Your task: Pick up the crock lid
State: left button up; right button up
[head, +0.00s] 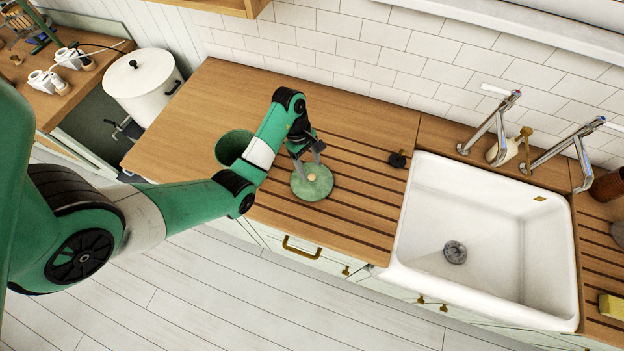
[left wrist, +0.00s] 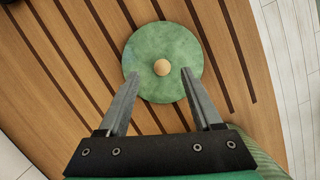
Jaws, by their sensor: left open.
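The crock lid (head: 312,187) is a round, mottled green disc with a small wooden knob (head: 311,177). It lies flat on the grooved part of the wooden counter, left of the sink. In the left wrist view the lid (left wrist: 163,42) is just beyond my fingertips, with its knob (left wrist: 162,67) near the line between them. My left gripper (head: 306,157) is open and empty, pointing down over the lid; it also shows in the left wrist view (left wrist: 160,76). I cannot tell if the fingertips touch the lid. My right gripper is not in view.
A green crock (head: 233,146) stands open on the counter behind my left forearm. A small black object (head: 398,159) lies near the white sink (head: 520,285). Two taps (head: 490,125) stand behind the sink. A white lidded pot (head: 143,85) is at the left.

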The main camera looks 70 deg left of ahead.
aim_at(311, 175)
pick_arm(q)
jog(key=x, duration=0.3)
jog(key=shift+s+d+f, duration=0.1)
jog(key=shift+s+f, duration=0.05)
jog(key=shift+s, duration=0.05)
grip_shut()
dwell(1.2)
